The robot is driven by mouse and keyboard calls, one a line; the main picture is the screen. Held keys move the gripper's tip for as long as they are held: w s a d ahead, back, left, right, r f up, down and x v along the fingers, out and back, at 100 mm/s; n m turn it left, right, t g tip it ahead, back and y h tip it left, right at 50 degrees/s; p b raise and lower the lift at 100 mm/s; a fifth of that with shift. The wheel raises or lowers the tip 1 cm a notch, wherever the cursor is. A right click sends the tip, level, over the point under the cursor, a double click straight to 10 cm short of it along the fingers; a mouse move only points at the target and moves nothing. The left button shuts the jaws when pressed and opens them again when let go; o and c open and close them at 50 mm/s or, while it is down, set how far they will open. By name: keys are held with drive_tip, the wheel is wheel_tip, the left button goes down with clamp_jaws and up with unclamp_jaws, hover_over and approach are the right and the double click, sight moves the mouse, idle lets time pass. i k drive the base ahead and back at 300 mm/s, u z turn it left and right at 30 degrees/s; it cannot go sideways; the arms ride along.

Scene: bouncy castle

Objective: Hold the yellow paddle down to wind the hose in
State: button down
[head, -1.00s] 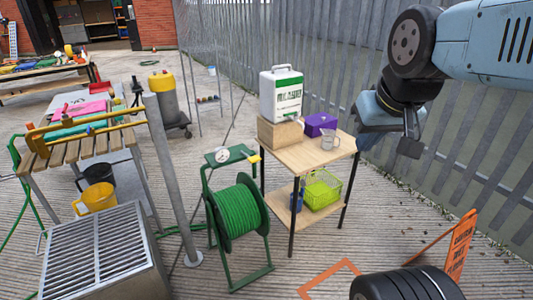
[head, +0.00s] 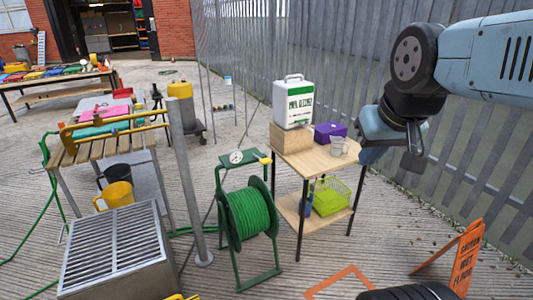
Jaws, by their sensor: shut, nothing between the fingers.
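The hose reel (head: 249,211) stands on a green frame in the middle of the head view, with green hose wound on its drum. A small yellow paddle (head: 266,161) sticks out at the top right of the frame, beside a round white dial (head: 236,157). My gripper (head: 413,160) hangs at the upper right, shut and empty, pointing down. It is well to the right of the paddle and apart from it, in front of the fence in the picture.
A wooden table (head: 318,158) with a white canister (head: 293,102), a purple box (head: 330,132) and a clear jug (head: 338,146) stands right of the reel. A grey post (head: 186,170) and grated metal box (head: 112,250) stand left. An orange caution sign (head: 466,258) stands front right.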

sight(265, 161)
drive_tip(key=u, duration=0.1)
drive_tip(key=i, duration=0.95)
drive_tip(key=z, duration=0.1)
